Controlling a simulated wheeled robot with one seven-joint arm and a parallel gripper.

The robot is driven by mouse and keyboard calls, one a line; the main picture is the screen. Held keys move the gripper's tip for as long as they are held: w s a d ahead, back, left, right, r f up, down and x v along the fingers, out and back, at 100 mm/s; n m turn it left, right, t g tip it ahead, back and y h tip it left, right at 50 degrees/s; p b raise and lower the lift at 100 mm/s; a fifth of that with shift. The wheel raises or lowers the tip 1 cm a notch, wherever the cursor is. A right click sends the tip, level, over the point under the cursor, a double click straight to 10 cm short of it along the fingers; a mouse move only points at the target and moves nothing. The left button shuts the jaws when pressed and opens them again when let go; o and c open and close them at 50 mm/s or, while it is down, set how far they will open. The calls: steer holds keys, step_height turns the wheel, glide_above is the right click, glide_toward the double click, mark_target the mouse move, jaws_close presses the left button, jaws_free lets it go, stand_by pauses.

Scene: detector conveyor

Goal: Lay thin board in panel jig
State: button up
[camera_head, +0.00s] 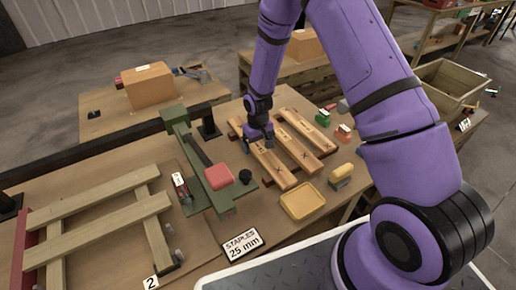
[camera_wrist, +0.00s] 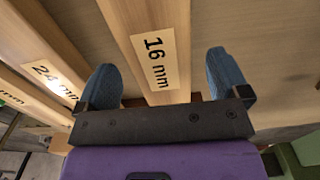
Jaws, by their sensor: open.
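The thin board marked 16 mm (camera_head: 270,164) lies leftmost of three boards on cross strips in the head view. Its label (camera_wrist: 159,60) shows in the wrist view. My gripper (camera_head: 259,138) is over this board. In the wrist view my open gripper (camera_wrist: 161,82) has one blue fingertip on each side of the board; I cannot tell whether they touch it. The 24 mm board (camera_wrist: 45,73) lies beside it. What looks like the panel jig, a frame with pale slats (camera_head: 100,218) and a red end piece (camera_head: 19,243), is at the left.
A green fixture (camera_head: 188,150) with a red pad (camera_head: 219,176) stands between frame and boards. A yellow tray (camera_head: 303,201), a yellow-topped block (camera_head: 342,173) and a staples sign (camera_head: 242,244) are near the front. A dark rail (camera_head: 90,153) runs along the back left.

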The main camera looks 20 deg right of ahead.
steer(key=shift+f, duration=0.4)
steer(key=c, duration=1.1)
steer(key=shift+r, duration=0.1)
